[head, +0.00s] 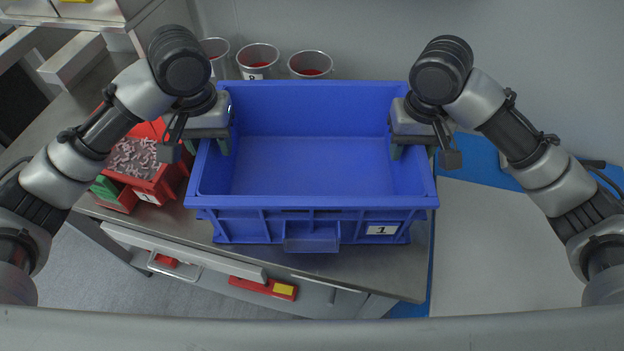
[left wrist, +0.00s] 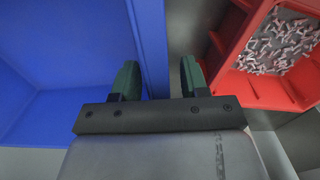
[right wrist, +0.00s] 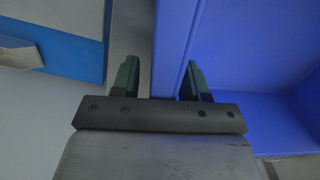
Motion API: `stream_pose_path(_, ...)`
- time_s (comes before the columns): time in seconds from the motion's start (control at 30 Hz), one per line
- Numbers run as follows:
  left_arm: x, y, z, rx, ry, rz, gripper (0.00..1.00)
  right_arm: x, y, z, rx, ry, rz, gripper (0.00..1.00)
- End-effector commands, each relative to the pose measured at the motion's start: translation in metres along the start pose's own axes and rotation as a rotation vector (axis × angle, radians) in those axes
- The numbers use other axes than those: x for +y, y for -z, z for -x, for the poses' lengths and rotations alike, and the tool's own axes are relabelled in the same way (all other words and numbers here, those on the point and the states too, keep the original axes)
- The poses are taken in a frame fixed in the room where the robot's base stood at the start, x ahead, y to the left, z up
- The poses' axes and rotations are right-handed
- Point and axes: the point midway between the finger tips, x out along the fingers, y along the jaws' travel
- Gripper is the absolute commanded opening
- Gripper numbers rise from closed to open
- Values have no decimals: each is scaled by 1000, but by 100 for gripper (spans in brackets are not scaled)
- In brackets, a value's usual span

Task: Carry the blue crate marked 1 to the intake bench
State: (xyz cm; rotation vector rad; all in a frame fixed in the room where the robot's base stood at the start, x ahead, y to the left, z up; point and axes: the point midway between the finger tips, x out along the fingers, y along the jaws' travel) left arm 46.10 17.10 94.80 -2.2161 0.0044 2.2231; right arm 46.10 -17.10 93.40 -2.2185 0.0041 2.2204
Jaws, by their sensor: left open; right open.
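The blue crate (head: 330,202), with a white label marked 1 on its front, stands upright and empty on a grey bench. My left gripper (head: 212,142) is at the crate's left wall. In the left wrist view its open fingers (left wrist: 158,82) sit on either side of that wall (left wrist: 152,45). My right gripper (head: 408,150) is at the right wall. In the right wrist view its open fingers (right wrist: 158,80) straddle that wall (right wrist: 175,45). I cannot tell whether any finger touches the crate. The intake bench cannot be made out by any marking.
A red bin (head: 158,186) of small pale parts stands close left of the crate. Several metal cups, including one (head: 258,60), stand behind it. The grey bench (head: 400,284) has drawers below. A pale board (head: 490,250) on a blue surface lies to the right.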

Motion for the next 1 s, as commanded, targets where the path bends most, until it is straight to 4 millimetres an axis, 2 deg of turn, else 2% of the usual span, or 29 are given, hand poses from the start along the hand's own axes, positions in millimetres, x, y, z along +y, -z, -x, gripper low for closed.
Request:
stream_pose_path(0.17, 0, 1, 26, 8, 2, 0, 45, 0, 0, 0, 0, 0, 0, 45)
stream_pose_path(0.4, 0, 2, 76, 7, 2, 0, 45, 0, 0, 0, 0, 0, 0, 45)
stream_pose_path(0.6, 0, 2, 105, 4, 2, 1, 45, 0, 0, 0, 0, 0, 0, 45)
stream_pose_path(0.83, 0, 1, 117, -1, 1, 1, 45, 0, 1, 6, 3, -1, 0, 45)
stream_pose_path(1.0, 0, 1, 117, -1, 1, 1, 45, 1, 2, 31, 6, -3, 0, 45)
